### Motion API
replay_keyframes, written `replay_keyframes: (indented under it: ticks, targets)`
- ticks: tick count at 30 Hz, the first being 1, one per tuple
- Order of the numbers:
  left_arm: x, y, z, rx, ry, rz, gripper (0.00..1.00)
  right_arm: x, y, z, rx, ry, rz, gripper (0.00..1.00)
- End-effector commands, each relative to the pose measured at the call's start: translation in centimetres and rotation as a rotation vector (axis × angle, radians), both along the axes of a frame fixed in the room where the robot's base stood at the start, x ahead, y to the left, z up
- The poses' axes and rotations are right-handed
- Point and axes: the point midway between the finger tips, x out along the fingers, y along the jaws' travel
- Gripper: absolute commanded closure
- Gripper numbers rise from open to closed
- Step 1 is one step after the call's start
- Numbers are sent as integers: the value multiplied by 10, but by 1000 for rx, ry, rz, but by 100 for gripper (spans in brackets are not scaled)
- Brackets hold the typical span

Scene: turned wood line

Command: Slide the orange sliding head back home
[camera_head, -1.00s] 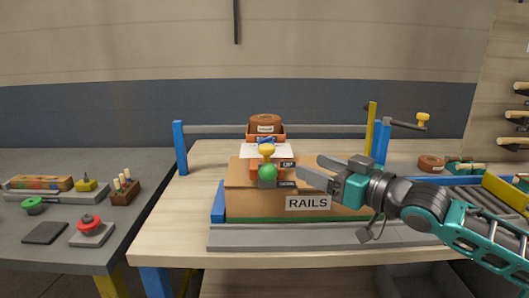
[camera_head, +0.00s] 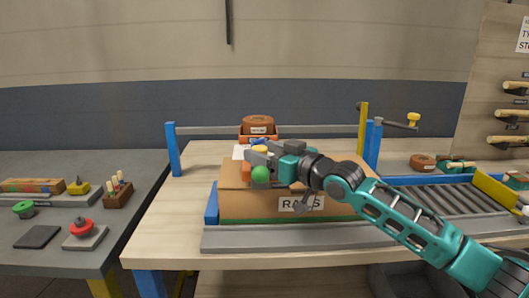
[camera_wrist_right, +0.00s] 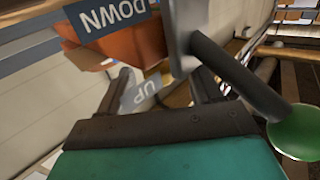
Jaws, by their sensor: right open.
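The orange sliding head (camera_head: 246,169) shows in the head view as a small piece at the front of the cardboard box, mostly hidden by my right gripper (camera_head: 262,157). A green ball knob (camera_head: 260,175) is just below the gripper, and a yellow knob (camera_head: 260,149) shows just behind it. In the right wrist view, an orange part (camera_wrist_right: 130,45) with a DOWN label is beyond my fingers. An UP label (camera_wrist_right: 140,92) shows near the open, empty fingers (camera_wrist_right: 163,88). The green knob (camera_wrist_right: 296,132) is at the right edge. My left gripper is out of view.
The cardboard box (camera_head: 235,204) marked RAILS stands behind a grey rail (camera_head: 300,237) at the table front. A brown roll (camera_head: 258,123) sits behind it. A blue-framed roller conveyor (camera_head: 440,198) is at right. A red button (camera_head: 82,227) is on the left bench.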

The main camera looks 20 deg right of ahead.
Motion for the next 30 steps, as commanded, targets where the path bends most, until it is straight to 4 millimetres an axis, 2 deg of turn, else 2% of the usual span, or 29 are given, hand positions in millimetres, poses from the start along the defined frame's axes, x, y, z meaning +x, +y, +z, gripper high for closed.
replay_keyframes:
  ticks: [11, 30]
  targets:
    - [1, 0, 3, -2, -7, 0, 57, 4, 2, 0, -1, 0, 0, 37]
    - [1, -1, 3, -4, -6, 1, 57, 3, 2, 0, -1, 0, 0, 99]
